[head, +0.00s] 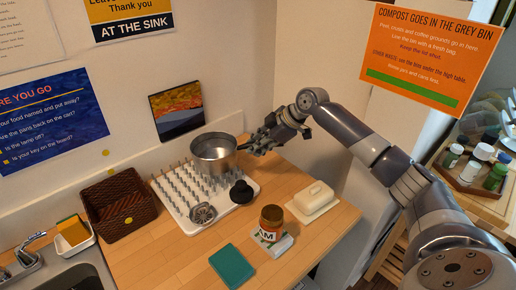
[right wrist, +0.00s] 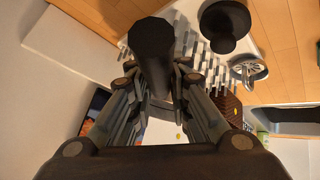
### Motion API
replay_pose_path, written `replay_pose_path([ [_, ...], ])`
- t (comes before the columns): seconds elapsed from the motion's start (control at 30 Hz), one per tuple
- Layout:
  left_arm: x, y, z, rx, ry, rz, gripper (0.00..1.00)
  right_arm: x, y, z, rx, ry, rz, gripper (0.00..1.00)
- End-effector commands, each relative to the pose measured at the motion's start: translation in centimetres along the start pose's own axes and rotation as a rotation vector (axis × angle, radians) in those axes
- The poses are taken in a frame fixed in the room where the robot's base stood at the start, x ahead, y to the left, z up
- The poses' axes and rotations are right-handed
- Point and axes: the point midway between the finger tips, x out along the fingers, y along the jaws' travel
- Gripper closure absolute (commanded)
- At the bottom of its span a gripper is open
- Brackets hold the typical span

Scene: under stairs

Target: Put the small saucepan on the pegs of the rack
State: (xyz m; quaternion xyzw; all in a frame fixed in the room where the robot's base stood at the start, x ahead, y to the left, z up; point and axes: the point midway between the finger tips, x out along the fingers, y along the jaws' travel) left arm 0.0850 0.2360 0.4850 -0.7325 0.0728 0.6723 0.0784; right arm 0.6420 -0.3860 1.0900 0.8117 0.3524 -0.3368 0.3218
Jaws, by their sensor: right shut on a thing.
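The small steel saucepan (head: 214,160) is upright over the back right part of the white peg rack (head: 187,221). I cannot tell whether its base touches the pegs. My right gripper (head: 256,144) is to the right of the pan and shut on its dark handle. In the right wrist view the handle (right wrist: 152,52) lies between the fingers of the gripper (right wrist: 160,92). The pegs (right wrist: 190,48) show beyond it. The pan's body is mostly hidden in that view. My left gripper is not in view.
On the rack stand a black knobbed object (head: 241,192) and a round metal strainer-like piece (head: 203,214). A jar (head: 271,218), butter dish (head: 313,199) and teal cloth (head: 231,265) lie in front. A brown basket (head: 117,205) is left. Wood counter is clear at front left.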

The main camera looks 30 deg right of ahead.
Motion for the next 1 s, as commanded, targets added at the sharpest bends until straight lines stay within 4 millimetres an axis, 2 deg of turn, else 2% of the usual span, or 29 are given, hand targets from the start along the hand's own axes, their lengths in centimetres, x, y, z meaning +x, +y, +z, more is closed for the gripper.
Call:
replay_pose_path([
  [0.17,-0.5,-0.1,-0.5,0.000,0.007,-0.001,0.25,0.1,1.1,0.1,0.000,0.004,0.002,1.00],
  [0.43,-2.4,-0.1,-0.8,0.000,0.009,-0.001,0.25,2.3,0.4,1.8,0.002,0.001,0.000,1.00],
  [0.7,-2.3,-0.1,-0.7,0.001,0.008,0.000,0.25,2.9,0.2,2.2,-0.001,0.003,0.003,1.00],
  [0.73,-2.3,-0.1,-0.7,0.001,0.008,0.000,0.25,3.0,0.0,2.4,-0.001,-0.001,0.000,0.76],
  [0.8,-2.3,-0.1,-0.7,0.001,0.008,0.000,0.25,3.0,0.1,2.4,-0.001,-0.001,0.000,0.62],
  [1.0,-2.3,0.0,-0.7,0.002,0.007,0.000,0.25,3.0,0.1,2.4,0.000,-0.001,0.000,0.62],
])
